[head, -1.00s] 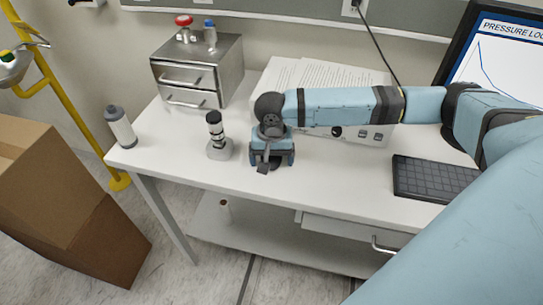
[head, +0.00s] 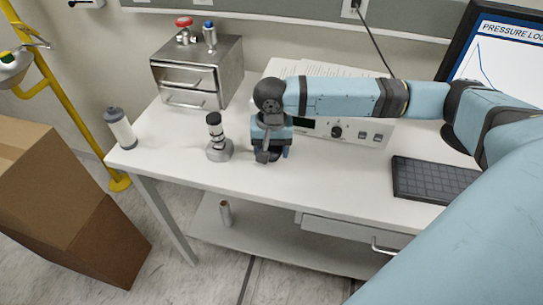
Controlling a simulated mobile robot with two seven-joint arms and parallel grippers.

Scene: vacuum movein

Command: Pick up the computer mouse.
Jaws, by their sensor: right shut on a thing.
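My right gripper (head: 270,156) is over the desk's left part, near the front edge, pointing down. It is shut on a small dark thing, taken to be the computer mouse. The gripper's body and fingers hide nearly all of it, so its shape does not show clearly. No other computer mouse shows on the desk. Whether the held thing is clear of the desk top is hard to tell. My left gripper is not in view.
A microscope-like device (head: 217,140) stands just left of the gripper, and a grey-capped bottle (head: 120,128) near the desk's left corner. A metal drawer box (head: 192,85) is behind. A keyboard (head: 435,180) lies right. The desk (head: 320,180) is clear between gripper and keyboard.

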